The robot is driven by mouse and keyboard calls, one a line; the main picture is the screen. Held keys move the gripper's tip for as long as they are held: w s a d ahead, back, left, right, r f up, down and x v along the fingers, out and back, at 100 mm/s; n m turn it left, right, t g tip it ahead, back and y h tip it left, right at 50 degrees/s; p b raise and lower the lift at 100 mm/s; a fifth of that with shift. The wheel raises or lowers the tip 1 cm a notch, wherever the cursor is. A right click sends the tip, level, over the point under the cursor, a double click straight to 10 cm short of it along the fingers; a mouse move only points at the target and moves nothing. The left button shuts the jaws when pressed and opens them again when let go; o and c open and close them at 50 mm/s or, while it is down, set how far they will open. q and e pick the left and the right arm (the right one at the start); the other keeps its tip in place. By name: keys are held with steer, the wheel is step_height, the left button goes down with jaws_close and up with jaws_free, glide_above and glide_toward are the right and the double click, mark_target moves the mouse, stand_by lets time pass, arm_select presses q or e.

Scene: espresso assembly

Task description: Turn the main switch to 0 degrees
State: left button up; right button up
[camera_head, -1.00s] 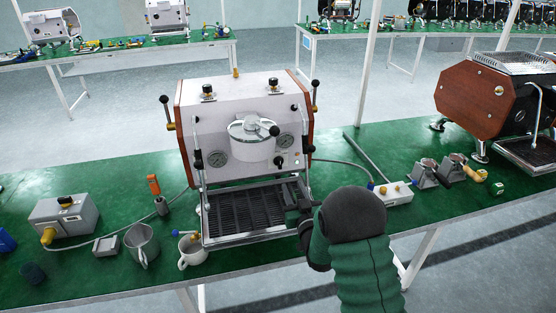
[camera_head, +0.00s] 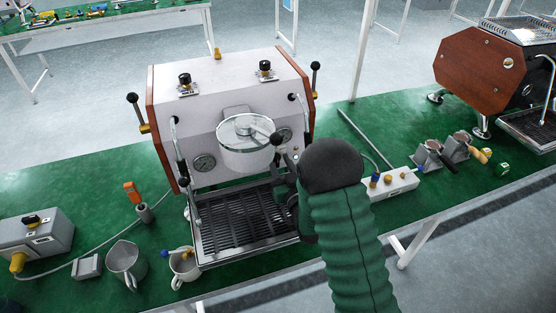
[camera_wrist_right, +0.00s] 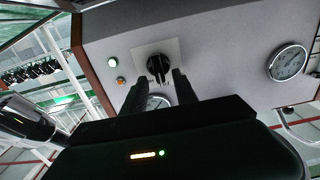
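The espresso machine (camera_head: 225,110) stands on the green bench, white-fronted with wooden side panels. Its main switch, a black knob on a light square plate, shows in the right wrist view (camera_wrist_right: 157,66); in the head view my arm hides it. My right gripper (camera_wrist_right: 157,82) points at the knob with its two dark fingers apart, tips near the knob's lower left and right edges. I cannot tell whether they touch it. In the head view the right gripper (camera_head: 283,165) is at the machine's lower right front. My left gripper is not in view.
The drip tray (camera_head: 243,222) lies below the gripper. A jug (camera_head: 126,264), a cup (camera_head: 184,267) and a power strip (camera_head: 392,183) stand nearby.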

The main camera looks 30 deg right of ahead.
steer(key=shift+a, duration=0.1)
steer(key=shift+c, duration=0.8)
steer(key=shift+w+f, duration=0.15)
jaws_close()
steer(key=shift+n, duration=0.3)
steer(key=n+b, duration=0.2)
steer(key=n, duration=0.1)
steer(key=shift+a+f, duration=0.15)
steer(key=shift+a, duration=0.1)
steer(key=n, duration=0.1)
steer(key=n+b, duration=0.1)
steer(key=n, duration=0.3)
steer(key=shift+a+f+b, duration=0.15)
steer(key=shift+a+b, duration=0.1)
steer(key=shift+b, duration=0.05)
steer(key=shift+n, duration=0.4)
